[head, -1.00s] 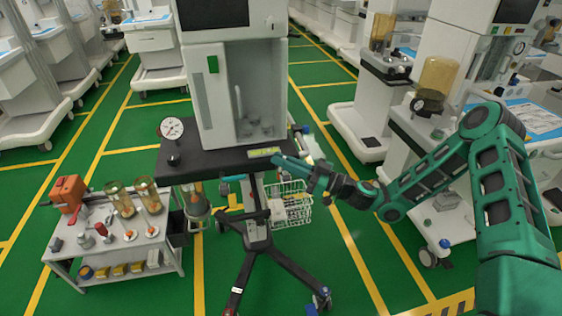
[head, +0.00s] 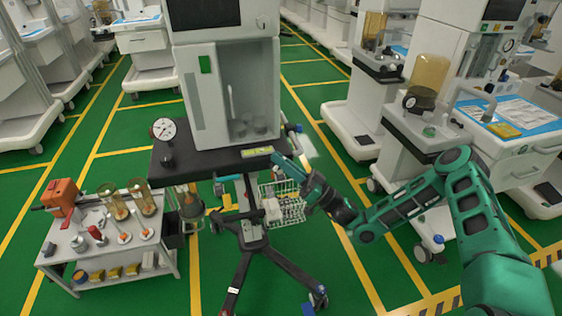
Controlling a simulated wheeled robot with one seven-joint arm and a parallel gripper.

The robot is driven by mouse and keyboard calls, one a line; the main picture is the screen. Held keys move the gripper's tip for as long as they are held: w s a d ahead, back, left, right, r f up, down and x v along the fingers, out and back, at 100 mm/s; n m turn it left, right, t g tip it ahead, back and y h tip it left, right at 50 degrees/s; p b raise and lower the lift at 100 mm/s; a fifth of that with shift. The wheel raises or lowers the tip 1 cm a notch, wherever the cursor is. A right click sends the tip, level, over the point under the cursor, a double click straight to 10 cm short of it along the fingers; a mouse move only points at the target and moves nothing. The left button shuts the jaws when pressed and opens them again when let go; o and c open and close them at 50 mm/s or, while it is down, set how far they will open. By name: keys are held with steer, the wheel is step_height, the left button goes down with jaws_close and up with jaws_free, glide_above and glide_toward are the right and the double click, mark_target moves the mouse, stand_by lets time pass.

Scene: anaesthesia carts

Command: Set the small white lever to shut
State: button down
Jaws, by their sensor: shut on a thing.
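The anaesthesia cart (head: 205,160) in the middle has a dark shelf with a yellow-green label (head: 257,151) on its front edge. My gripper (head: 277,159) is at the front right corner of this shelf, just right of the label. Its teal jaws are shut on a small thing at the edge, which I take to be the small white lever. The jaws hide the lever, so its angle cannot be told.
A pressure gauge (head: 163,129) stands on the shelf's left end. A wire basket (head: 290,211) hangs below my gripper. A low trolley (head: 100,262) with amber jars is at left. Another cart (head: 425,135) stands at right, close to my arm. Green floor is open between.

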steer(key=shift+w+d, duration=0.15)
steer(key=c, duration=1.8)
jaws_free()
steer(key=shift+f, duration=0.1)
